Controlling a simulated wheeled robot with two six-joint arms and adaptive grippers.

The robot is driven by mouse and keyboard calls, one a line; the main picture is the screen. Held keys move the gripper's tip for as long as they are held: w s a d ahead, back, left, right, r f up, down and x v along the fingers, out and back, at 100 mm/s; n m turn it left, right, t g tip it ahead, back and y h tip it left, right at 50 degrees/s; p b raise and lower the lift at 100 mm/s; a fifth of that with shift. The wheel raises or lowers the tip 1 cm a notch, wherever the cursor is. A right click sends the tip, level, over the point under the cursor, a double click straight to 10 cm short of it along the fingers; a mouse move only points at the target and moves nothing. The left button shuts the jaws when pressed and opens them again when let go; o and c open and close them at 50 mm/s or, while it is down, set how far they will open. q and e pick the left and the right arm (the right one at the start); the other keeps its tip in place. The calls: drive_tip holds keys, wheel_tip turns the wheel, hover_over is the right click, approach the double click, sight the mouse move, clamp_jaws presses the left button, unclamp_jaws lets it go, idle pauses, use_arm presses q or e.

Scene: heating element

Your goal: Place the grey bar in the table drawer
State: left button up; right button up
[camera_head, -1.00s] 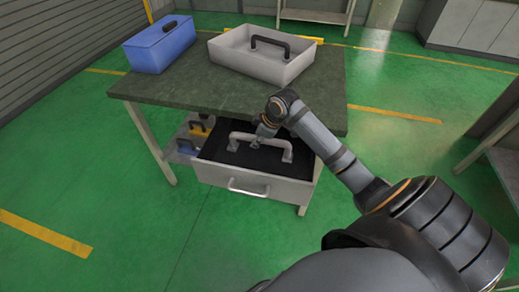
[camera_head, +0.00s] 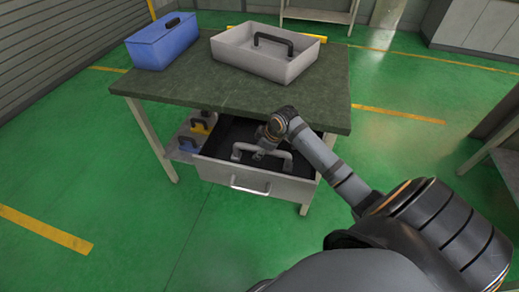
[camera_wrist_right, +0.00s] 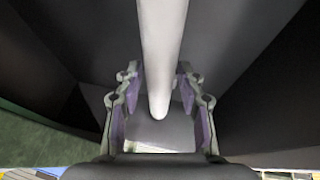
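The grey bar (camera_head: 279,156) is a handle-shaped piece with a bend at each end. It is inside the open table drawer (camera_head: 276,186), which has a dark floor and a pale front with a handle. My right gripper (camera_head: 261,154) reaches down into the drawer at the middle of the bar. Whether the bar rests on the drawer floor is hard to tell. My left gripper is not in view.
The dark green table (camera_head: 180,92) holds a blue box (camera_head: 162,46) and a pale tray (camera_head: 288,70) with a black handle. A lower shelf (camera_head: 180,155) at the left holds small coloured items. The green floor (camera_head: 120,200) in front is clear.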

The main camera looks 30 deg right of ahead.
drive_tip(key=p+v, duration=0.3)
drive_tip(key=v, duration=0.9)
drive_tip(key=shift+r, duration=0.15)
idle(0.3)
